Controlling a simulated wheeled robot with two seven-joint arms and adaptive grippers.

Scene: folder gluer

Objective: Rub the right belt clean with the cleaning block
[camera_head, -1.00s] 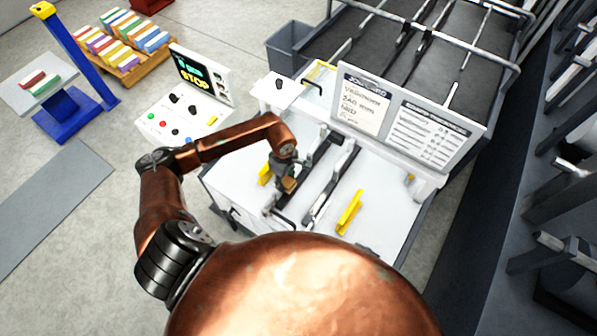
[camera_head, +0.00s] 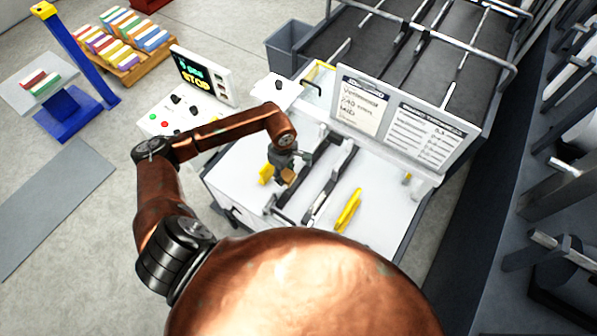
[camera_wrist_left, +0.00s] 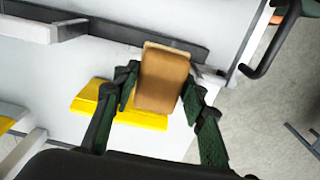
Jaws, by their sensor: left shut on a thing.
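My left gripper (camera_head: 285,170) is shut on a tan cleaning block (camera_head: 288,177), over the left part of the white machine table (camera_head: 245,185). In the left wrist view the block (camera_wrist_left: 163,80) sits between the two dark fingers of the gripper (camera_wrist_left: 160,92). Two dark belt rails run along the table: the right belt (camera_head: 333,180) lies clear to the right of the block, and the left one is partly hidden by the gripper. A dark rail (camera_wrist_left: 110,35) passes behind the block in the wrist view; contact cannot be told. My right gripper is out of view.
Yellow pieces stand on the table left (camera_head: 265,174) and right (camera_head: 348,210) of the rails. A paper-covered board (camera_head: 405,118) rises behind. A control panel (camera_head: 190,105) stands left, a grey bin (camera_head: 287,48) at the back.

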